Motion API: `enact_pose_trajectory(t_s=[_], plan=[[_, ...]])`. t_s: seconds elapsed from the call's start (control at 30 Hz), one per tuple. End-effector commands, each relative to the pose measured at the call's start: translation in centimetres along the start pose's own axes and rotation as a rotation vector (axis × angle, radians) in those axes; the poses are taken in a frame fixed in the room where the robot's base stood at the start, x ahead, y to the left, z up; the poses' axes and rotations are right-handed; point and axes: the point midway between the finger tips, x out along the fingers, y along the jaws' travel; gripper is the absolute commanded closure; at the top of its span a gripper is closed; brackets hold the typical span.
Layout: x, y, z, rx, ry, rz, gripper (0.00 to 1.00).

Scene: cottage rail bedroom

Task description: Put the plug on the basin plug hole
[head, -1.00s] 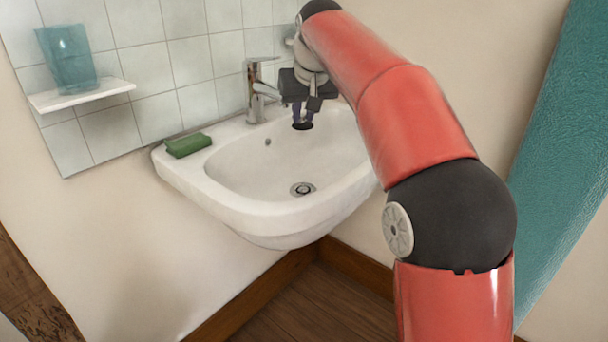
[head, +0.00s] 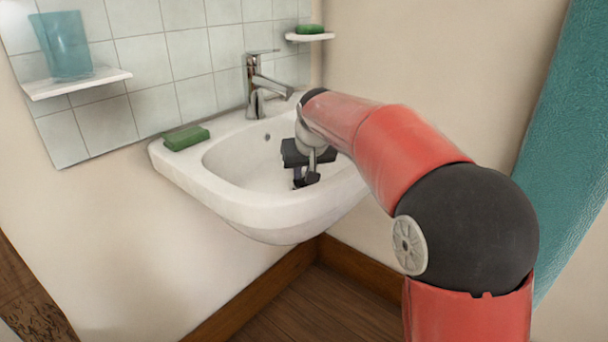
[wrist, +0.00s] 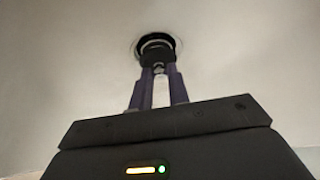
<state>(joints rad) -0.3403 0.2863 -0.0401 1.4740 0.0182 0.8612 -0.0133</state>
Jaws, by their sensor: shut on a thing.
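The white basin (head: 236,197) hangs on the wall in the head view. My gripper (head: 300,181) is down inside its bowl, over the spot of the plug hole. In the wrist view my gripper (wrist: 158,72) is shut on the black plug (wrist: 156,55). The plug is right at the plug hole, whose metal rim (wrist: 174,39) shows around its far side. I cannot tell whether the plug is seated in the hole or just above it. In the head view my gripper hides the plug hole and most of the plug.
A chrome tap (head: 256,86) stands at the basin's back. A green soap bar (head: 186,138) lies on the left rim. A glass (head: 65,46) stands on the left shelf (head: 80,84); another green bar (head: 310,29) lies on a small right shelf (head: 310,37).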

Motion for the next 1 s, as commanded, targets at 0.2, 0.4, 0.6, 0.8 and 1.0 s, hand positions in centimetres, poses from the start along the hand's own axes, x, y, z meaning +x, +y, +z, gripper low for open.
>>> enact_pose_trajectory(t_s=[0.2, 0.4, 0.6, 0.8, 1.0], plan=[[0.7, 0.0, 0.4, 0.0, 0.001, 0.0, 1.0], [1.1, 0.0, 0.6, 0.0, 0.001, 0.0, 1.0], [1.0, 0.0, 0.6, 0.0, 0.001, 0.0, 0.61], [1.0, 0.0, 0.6, 0.0, 0.001, 0.0, 0.61], [0.0, 0.0, 0.3, 0.0, 0.003, 0.0, 0.61]])
